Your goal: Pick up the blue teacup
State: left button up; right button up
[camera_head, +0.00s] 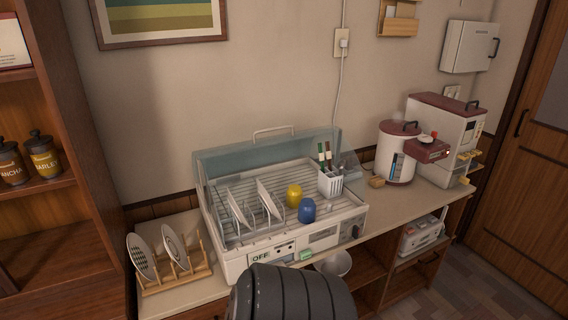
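The blue teacup (307,210) sits upside down, as far as I can tell, on the rack of the dish dryer (232,268), near its front right. A yellow teacup (294,195) stands just behind and to the left of it. The dryer's clear lid (225,164) is raised at the back. A dark ribbed rounded part, likely mine, fills the bottom centre in front of the dryer.
White plates (236,207) stand in the dryer left of the cups. A white utensil holder (330,183) is behind right. A wooden rack with plates (183,282) stands left on the counter. A white pot (396,160) and an appliance stand right. A white bowl (338,264) sits below.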

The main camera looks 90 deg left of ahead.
aim_at(307, 206)
jog(key=u, duration=2.3)
jog(key=i+l+u, duration=0.15)
jog(key=i+l+z, duration=0.2)
jog(key=l+z, duration=0.2)
jog(key=i+l, duration=0.05)
